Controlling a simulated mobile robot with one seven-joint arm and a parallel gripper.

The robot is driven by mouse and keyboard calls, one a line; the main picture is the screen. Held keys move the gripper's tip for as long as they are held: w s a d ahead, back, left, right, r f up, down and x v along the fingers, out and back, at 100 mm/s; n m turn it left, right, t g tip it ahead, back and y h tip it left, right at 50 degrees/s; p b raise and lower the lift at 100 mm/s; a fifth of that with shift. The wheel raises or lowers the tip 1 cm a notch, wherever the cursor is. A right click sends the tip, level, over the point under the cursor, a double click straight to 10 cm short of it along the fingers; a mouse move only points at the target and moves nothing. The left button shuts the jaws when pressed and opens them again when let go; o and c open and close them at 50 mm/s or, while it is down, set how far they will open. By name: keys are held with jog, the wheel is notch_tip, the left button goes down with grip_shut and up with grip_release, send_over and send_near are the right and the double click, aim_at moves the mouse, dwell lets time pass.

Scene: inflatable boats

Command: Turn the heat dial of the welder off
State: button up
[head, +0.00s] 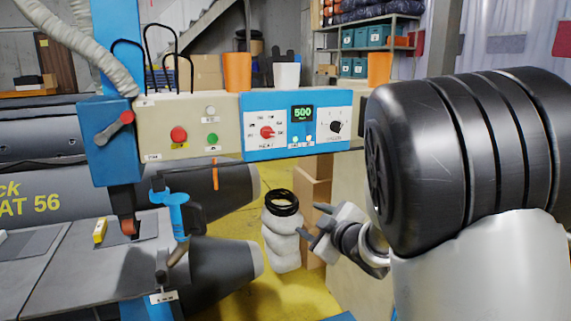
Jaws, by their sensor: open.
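The welder's blue control panel (256,104) faces me above the middle of the view. It carries a red dial (266,132) on a white plate at left and a black dial (336,126) on a white plate at right. A display (302,113) between them reads 500 in green, with small lit lamps below. The plate labels are too small to read, so I cannot tell which dial is for heat. My gripper (312,222) is open and empty, below the panel and apart from it, its dark fingers pointing left.
Left of the panel, a cream box (190,110) has red and green buttons, and a blue box (95,165) has a red-handled switch. White bags with a black coil (283,203) stand behind my gripper. Space directly before the panel looks clear.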

jog(key=s+a+r+m+t+y+b, duration=0.1)
jog(key=a+r+m+t+y+b, duration=0.15)
jog(key=a+r+m+t, duration=0.35)
jog(key=m+t+h+b, duration=0.1)
jog(key=m+t, duration=0.1)
jog(key=m, duration=0.4)
send_near(270, 136)
jog(key=p+x, duration=0.1)
jog(key=x, duration=0.8)
jog(key=shift+r, duration=0.1)
jog(key=c, duration=1)
